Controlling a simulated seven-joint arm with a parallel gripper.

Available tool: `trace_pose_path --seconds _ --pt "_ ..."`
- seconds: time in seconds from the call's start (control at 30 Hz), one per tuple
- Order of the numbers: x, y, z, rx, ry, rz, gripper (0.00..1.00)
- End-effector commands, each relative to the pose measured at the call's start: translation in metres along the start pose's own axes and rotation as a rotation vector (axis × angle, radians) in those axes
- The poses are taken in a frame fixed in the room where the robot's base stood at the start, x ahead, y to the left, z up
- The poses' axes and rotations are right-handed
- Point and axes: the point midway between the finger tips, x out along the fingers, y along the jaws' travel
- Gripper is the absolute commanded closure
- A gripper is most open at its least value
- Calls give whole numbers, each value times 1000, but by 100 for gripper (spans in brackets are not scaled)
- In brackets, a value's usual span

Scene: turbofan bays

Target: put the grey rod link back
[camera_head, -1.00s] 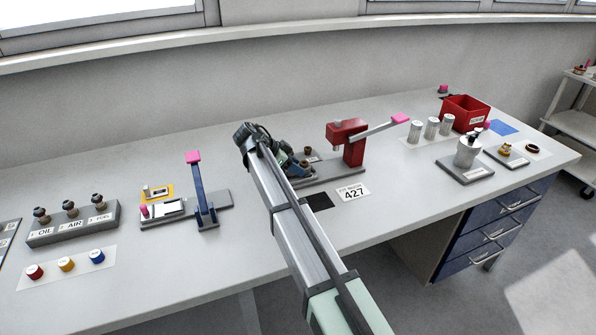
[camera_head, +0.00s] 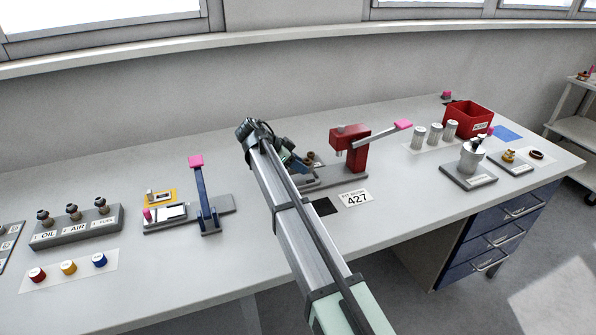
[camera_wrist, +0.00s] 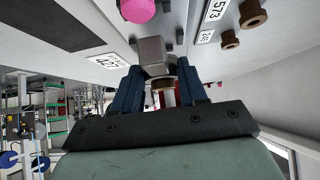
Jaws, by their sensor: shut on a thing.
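My gripper (camera_wrist: 158,80) shows in the wrist view as two blue fingers, shut on a grey piece (camera_wrist: 152,50) at their tips, which I take to be the grey rod link. In the head view my gripper (camera_head: 297,162) is mostly hidden behind my own arm, over the left part of the grey base of the red press (camera_head: 350,152). The link cannot be made out in the head view.
Brown bushings (camera_head: 311,158) stand on the press base by my gripper. The press lever has a pink end (camera_head: 403,125). A "427" card (camera_head: 355,198) and black patch (camera_head: 324,206) lie in front. A blue lever fixture (camera_head: 205,200) stands left; a red bin (camera_head: 468,117) stands right.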

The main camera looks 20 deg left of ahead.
Motion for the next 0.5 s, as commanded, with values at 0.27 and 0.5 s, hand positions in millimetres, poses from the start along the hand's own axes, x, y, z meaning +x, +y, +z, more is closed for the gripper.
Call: trace_pose_path --seconds 0.27,0.5 --pt "-34 -1 -34 2 1 -1 100" --pt "-45 2 -52 4 1 3 100"
